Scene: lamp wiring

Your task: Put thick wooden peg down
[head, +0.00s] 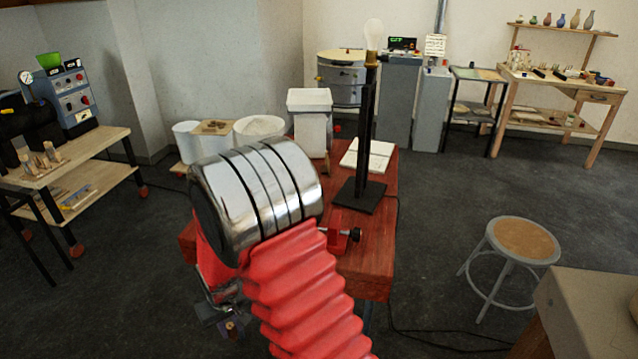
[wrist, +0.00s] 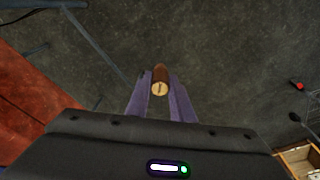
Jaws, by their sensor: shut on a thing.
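The thick wooden peg (wrist: 160,82) is a short brown cylinder with a pale end face in the wrist view. My gripper (wrist: 161,90) is shut on it, one purple finger on each side. Dark floor shows behind the peg, so it is held in the air. In the head view, my gripper (head: 226,322) is low, left of the red-brown table's front, and a small brown tip of the peg (head: 231,327) shows there. My own arm hides much of the table's left side.
A lamp (head: 368,120) on a black base stands on the red-brown table (head: 365,265), beside an open book (head: 368,155). A clamp (head: 345,236) sits at its edge. A stool (head: 522,240) stands right. A wooden bench with pegs (head: 40,160) stands left. Floor between is clear.

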